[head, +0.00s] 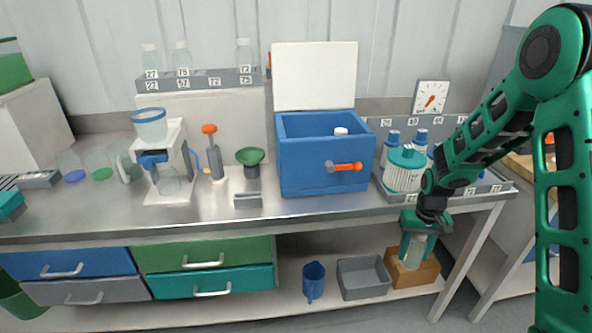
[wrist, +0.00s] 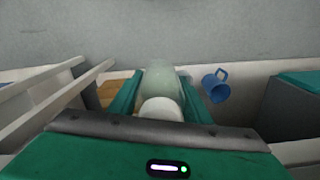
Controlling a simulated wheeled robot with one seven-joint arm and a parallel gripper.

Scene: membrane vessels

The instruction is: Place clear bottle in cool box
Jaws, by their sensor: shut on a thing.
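My gripper (head: 418,240) is low at the right, in front of the lower shelf, and is shut on a clear bottle (head: 414,252). In the wrist view the clear bottle (wrist: 162,85) with a white cap sits between the two green fingers (wrist: 158,92). The cool box (head: 300,170) is a blue box on the bench, with its white lid (head: 313,75) standing open behind it. A white cap shows inside the box. An orange-tipped handle (head: 344,166) is on its front.
The bench edge (head: 400,207) lies above and behind my gripper. On the lower shelf are a tan box (head: 408,274), a grey bin (head: 363,278) and a blue jug (head: 313,281). A rack with bottles (head: 404,168) stands right of the cool box.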

